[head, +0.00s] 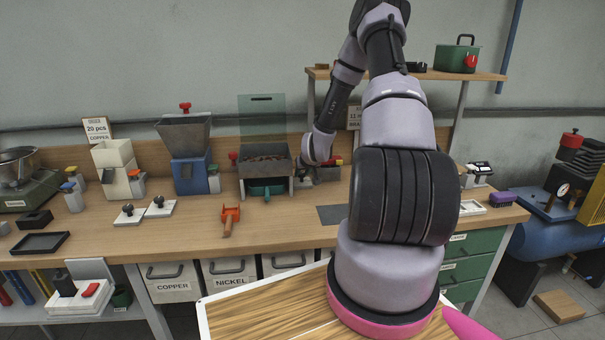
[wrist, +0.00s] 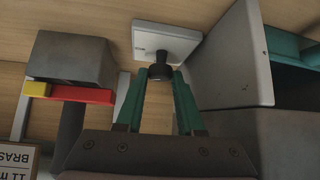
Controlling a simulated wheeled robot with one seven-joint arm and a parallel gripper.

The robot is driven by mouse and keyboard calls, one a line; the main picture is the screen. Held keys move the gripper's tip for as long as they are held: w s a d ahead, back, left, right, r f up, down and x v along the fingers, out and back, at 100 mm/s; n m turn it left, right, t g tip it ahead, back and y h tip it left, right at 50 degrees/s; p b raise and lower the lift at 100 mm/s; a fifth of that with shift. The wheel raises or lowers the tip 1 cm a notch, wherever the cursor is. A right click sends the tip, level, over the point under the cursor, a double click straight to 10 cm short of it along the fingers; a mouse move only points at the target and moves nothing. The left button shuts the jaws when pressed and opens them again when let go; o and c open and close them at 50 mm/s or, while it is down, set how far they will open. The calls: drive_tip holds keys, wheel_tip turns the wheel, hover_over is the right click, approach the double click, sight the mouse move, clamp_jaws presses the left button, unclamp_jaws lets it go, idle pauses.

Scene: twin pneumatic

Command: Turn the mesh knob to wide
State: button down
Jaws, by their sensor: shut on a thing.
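The black knob (wrist: 160,71) stands on a small white plate (wrist: 152,40) in the wrist view. My gripper (wrist: 160,78) has its two green fingers closed on the knob from either side. In the head view my arm reaches down to the right side of a grey sieve box (head: 256,170) with dark pieces in it and a green tray (head: 262,188) below. The fingertips and the knob are too small and covered to make out there. No marking for wide can be read, so the knob's setting cannot be told.
In the wrist view a grey box wall (wrist: 225,60) is close on the right, and a grey block with a red and yellow bar (wrist: 70,93) stands on the left. An orange tool (head: 229,220) and two white plates with black knobs (head: 144,210) lie on the bench.

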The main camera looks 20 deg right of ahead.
drive_tip(key=c, duration=0.5)
unclamp_jaws()
drive_tip(key=v, duration=1.1)
drive_tip(key=shift+f, duration=0.1)
drive_tip(key=shift+c, duration=0.2)
